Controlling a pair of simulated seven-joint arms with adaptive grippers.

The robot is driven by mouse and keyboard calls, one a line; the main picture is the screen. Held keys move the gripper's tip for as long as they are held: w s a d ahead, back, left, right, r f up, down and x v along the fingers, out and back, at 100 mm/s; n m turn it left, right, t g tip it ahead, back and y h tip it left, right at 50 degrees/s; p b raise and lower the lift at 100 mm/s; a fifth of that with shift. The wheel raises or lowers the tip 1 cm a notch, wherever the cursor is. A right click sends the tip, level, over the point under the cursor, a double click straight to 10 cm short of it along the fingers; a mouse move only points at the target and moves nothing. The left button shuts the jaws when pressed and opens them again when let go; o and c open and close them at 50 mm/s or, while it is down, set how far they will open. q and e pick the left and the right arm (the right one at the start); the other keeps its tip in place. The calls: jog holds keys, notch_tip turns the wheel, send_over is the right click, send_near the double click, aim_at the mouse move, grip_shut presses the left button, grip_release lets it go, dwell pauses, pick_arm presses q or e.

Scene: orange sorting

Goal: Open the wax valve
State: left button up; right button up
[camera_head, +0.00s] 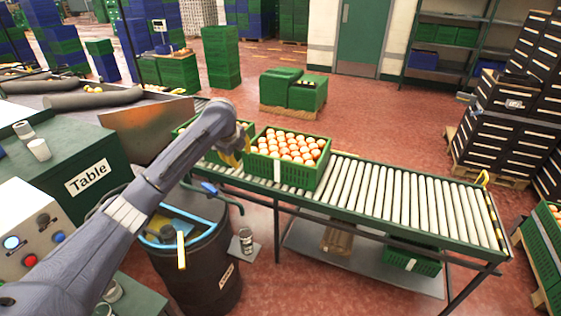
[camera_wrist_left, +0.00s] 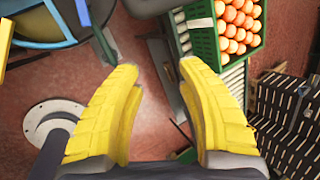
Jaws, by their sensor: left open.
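A black drum (camera_head: 205,275) with a blue rim and a pale label stands left of the conveyor. A dark pipe with a blue lever (camera_head: 208,188) comes off its top right; I take this for the wax valve. A small can (camera_head: 246,240) stands below the pipe's end. My left gripper (camera_head: 238,152) is above and beyond the lever, beside the crate of oranges. In the left wrist view, its yellow fingers (camera_wrist_left: 158,68) are spread with nothing between them. The drum's blue edge (camera_wrist_left: 62,12) shows at upper left there.
A green crate of oranges (camera_head: 282,180) sits on the roller conveyor (camera_head: 400,203); its right part is clear. A green table (camera_head: 60,165) and a control box (camera_head: 30,235) with buttons are at left. A yellow-handled tool (camera_head: 181,248) rests at the drum.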

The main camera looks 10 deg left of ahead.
pick_arm(q)
jog(key=w+d+f+n+t+h, duration=0.1)
jog(key=w+d+f+n, duration=0.1)
jog(key=d+n, duration=0.4)
jog(key=w+d+f+n+t+h, duration=0.2)
jog(key=w+d+n, duration=0.3)
jog(key=n, duration=0.5)
jog(key=shift+d+f+n, duration=0.4)
jog(key=shift+d+f, duration=0.15)
jog(key=shift+d, duration=0.65)
